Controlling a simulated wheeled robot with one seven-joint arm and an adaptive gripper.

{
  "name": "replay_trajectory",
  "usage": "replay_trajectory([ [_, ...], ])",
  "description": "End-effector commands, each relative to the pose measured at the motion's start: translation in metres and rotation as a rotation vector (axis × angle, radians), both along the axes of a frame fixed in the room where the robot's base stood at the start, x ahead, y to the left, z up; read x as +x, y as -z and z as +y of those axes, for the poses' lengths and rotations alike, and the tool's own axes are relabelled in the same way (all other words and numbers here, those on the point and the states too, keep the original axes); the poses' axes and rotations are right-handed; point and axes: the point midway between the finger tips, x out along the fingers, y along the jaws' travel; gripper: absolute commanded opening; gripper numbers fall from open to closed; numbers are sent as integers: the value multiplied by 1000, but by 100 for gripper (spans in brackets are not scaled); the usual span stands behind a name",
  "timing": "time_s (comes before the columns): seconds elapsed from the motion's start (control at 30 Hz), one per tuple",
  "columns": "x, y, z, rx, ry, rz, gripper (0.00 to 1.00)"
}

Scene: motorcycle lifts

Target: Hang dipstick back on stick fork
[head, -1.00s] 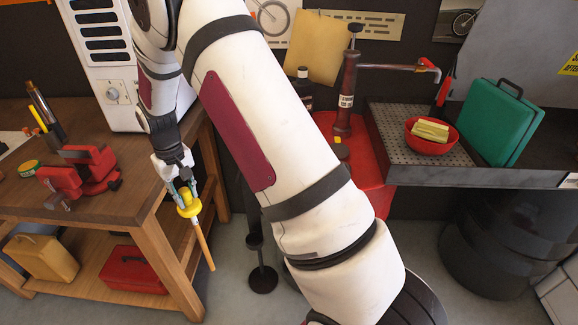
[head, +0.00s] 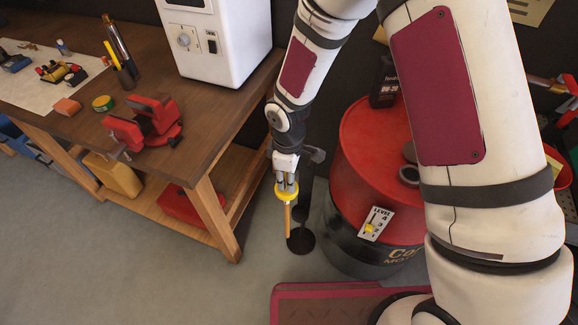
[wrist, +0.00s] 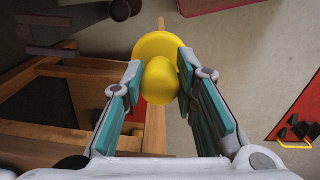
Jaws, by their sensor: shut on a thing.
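The dipstick has a yellow knob and collar (head: 284,190) and a wooden stick (head: 287,221) hanging down almost upright. My gripper (head: 286,183) is shut on the yellow knob, which also shows between the teal finger pads in the wrist view (wrist: 158,84). A dark stand (head: 300,241) with a round base is on the floor just behind the stick, with a dark head (head: 315,154) near my gripper. It may be the stick fork; its prongs cannot be made out. In the wrist view a dark grey piece (wrist: 60,24) lies at upper left.
A red-topped drum (head: 375,135) with a level plate (head: 377,223) stands right of my gripper. A wooden bench (head: 85,125) with a red vise (head: 143,122) and a white machine (head: 218,45) is at left.

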Motion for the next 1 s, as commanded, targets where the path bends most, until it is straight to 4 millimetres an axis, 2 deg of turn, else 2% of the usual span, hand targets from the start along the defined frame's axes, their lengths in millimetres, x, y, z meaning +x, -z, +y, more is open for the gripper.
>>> replay_trajectory([
  [0.13, 2, 2, 0, 2, -18, 1, 0],
  [1.0, 60, 16, -23, 3, -11, -2, 0],
])
